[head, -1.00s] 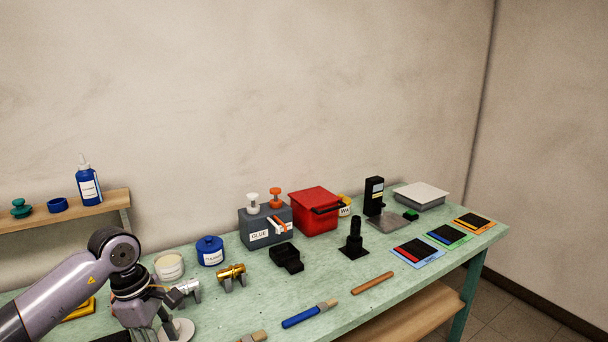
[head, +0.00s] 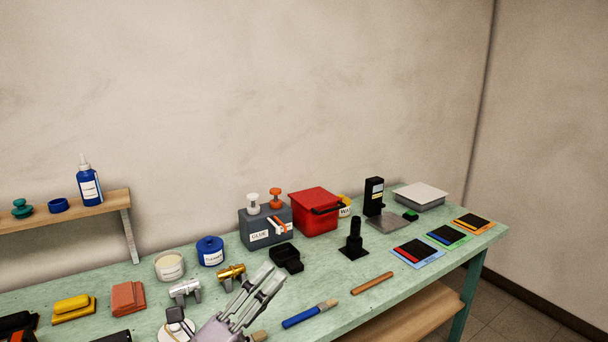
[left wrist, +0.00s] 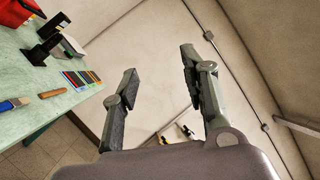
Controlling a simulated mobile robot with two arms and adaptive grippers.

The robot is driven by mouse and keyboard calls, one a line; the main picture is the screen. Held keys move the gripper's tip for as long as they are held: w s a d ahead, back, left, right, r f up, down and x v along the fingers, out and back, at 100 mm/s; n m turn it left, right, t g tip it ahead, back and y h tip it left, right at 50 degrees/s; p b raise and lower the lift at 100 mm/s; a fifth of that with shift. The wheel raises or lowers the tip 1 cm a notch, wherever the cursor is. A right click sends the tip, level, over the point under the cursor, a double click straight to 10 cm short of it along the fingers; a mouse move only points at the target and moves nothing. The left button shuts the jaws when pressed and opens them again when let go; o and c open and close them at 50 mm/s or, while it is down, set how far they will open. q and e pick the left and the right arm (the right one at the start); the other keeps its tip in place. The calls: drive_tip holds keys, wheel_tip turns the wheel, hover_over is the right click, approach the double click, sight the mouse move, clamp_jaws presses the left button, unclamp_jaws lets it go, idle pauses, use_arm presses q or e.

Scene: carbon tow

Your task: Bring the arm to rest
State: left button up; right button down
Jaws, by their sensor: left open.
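My left gripper (head: 252,296) rises from the bottom edge of the head view, in front of the green workbench (head: 365,310). Its fingers point up and to the right. In the left wrist view the two fingers (left wrist: 158,82) stand wide apart with nothing between them, and the bench lies off to the left. The gripper is open and empty. The rest of the left arm is mostly out of the head view. My right gripper is in neither view.
A blue-handled brush (head: 303,316), a brown stick (head: 372,283), a gold fitting (head: 231,273) and a black box (head: 288,257) lie near the gripper in the picture. A red bin (head: 313,212) and grey glue box (head: 262,232) stand behind. A wooden shelf (head: 75,209) is at left.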

use_arm(q)
drive_tip(key=s+a+f+n+g+y, duration=0.2)
drive_tip(key=s+a+f+n+y, duration=0.1)
drive_tip(key=a+f+n+y, duration=0.6)
drive_tip(key=s+a+f+n+g+y, duration=0.1)
drive_tip(key=s+a+f+n+y, duration=0.2)
drive_tip(key=a+f+n+y, duration=0.65)
drive_tip(key=s+d+f+n+g+h, duration=0.2)
drive_tip(key=s+f+n+g, duration=0.4)
drive_tip(key=s, duration=0.4)
drive_tip(key=s+d+f+n+g+h, duration=0.2)
drive_tip(key=s+f+n+g, duration=0.2)
drive_tip(key=s+f, duration=0.5)
wheel_tip(320, 180, down, 25)
drive_tip(key=s+g, duration=0.2)
drive_tip(key=s, duration=0.1)
drive_tip(key=s+a+f+g, duration=0.1)
drive_tip(key=s+a+f, duration=0.2)
drive_tip(key=s+f, duration=1.3)
drive_tip(key=shift+s+m, duration=0.35)
drive_tip(key=shift+m, duration=0.1)
